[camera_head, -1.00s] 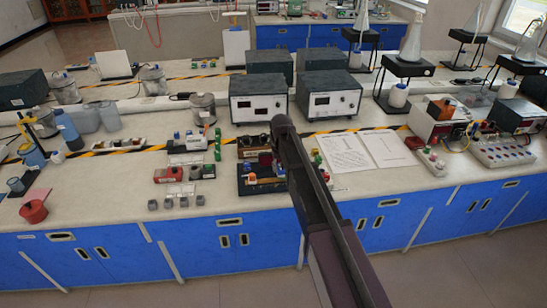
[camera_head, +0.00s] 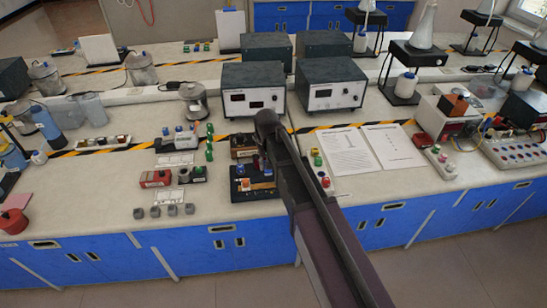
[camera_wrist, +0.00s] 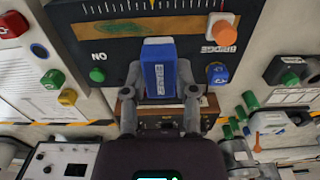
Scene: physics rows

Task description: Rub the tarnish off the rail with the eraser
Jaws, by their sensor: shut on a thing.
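My gripper (camera_wrist: 160,76) is shut on a blue eraser (camera_wrist: 158,62) with white lettering, held upright between both fingers in the wrist view. Just beyond the eraser's top lies the rail (camera_wrist: 205,25), a brownish-gold strip with a darker, uneven tarnished patch (camera_wrist: 125,28). I cannot tell whether the eraser touches the board. In the head view the dark board (camera_head: 240,188) sits near the bench's front, partly behind my arm, which hides the gripper and eraser.
An orange knob (camera_wrist: 225,33), blue knob (camera_wrist: 218,73) and green knob (camera_wrist: 97,75) stand on the board near the rail. A wooden-cased meter (camera_head: 243,148) is behind the board. White-fronted instruments (camera_head: 251,92) stand farther back. Paper sheets (camera_head: 350,152) lie to the right.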

